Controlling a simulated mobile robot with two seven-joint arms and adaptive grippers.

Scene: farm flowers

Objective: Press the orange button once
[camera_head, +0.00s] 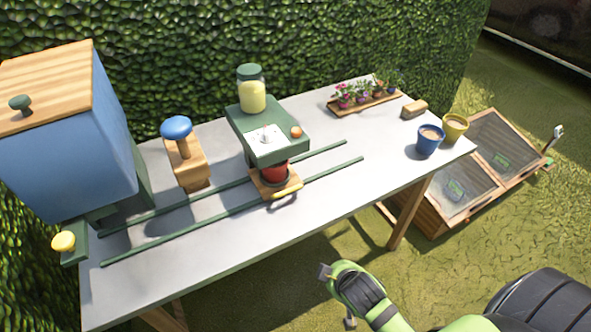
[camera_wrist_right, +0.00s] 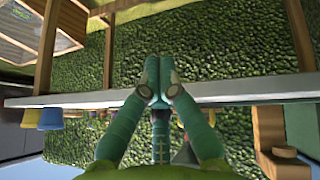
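The orange button (camera_head: 296,132) is a small round knob on the right side of the top of the green machine (camera_head: 283,151), which stands at the middle of the table. A white panel with a dial (camera_head: 266,138) is beside it. My right gripper (camera_head: 326,272) is below and in front of the table's near edge, well apart from the button. In the right wrist view my right gripper (camera_wrist_right: 158,82) has its green fingers together, with nothing seen between them. The button cannot be made out there. My left gripper is not in view.
The grey table (camera_head: 225,223) carries two green rails, a blue-knobbed wooden stamp (camera_head: 187,160), a large blue box (camera_head: 68,140) and a yellow knob (camera_head: 64,241) at left. A jar (camera_head: 252,95) tops the machine. Blue (camera_head: 429,141) and yellow pots (camera_head: 454,127) stand at right.

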